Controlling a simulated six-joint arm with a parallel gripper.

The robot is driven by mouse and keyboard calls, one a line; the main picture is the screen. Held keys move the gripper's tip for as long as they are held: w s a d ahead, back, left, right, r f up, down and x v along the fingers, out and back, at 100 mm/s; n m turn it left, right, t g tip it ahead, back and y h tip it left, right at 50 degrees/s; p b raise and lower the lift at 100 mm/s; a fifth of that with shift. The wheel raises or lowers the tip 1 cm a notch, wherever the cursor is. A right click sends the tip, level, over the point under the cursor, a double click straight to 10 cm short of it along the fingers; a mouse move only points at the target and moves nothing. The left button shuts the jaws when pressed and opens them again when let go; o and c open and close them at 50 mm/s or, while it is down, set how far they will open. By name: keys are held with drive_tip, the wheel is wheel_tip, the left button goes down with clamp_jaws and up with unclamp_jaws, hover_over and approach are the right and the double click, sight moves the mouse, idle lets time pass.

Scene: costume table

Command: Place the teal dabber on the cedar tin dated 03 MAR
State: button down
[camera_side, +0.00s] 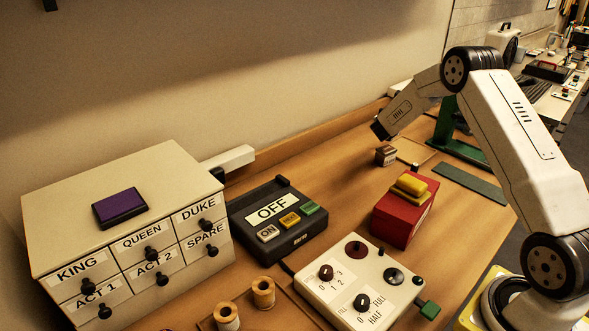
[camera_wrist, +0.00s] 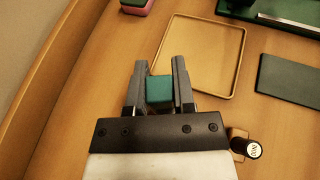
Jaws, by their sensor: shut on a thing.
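My gripper (camera_wrist: 155,72) is shut on the teal dabber (camera_wrist: 159,90), a small squared teal block between its fingers in the wrist view. In the side view my gripper (camera_side: 380,131) hangs near the back ledge; the dabber cannot be made out there. In the wrist view a brown block (camera_wrist: 237,136) with a dark, pale-labelled cylinder (camera_wrist: 246,148) sits right of my gripper.
A shallow tan tray (camera_wrist: 161,72) lies ahead and right, beside a dark green mat (camera_wrist: 290,82). A red box (camera_side: 402,222), a control panel (camera_side: 330,300), an OFF box (camera_side: 277,235) and a drawer cabinet (camera_side: 70,240) fill the nearer table. A wooden ledge (camera_wrist: 70,45) runs along the left.

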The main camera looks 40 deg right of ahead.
drive_tip(key=shift+f, duration=1.55)
drive_tip(key=shift+f, duration=0.15)
drive_tip(key=shift+c, duration=2.2)
unclamp_jaws()
drive_tip(key=shift+a+r, duration=0.25)
drive_tip(key=shift+r, duration=0.1)
drive_tip(key=v, duration=1.1)
drive_tip(key=shift+s+a, duration=0.15)
drive_tip(key=shift+s, duration=0.05)
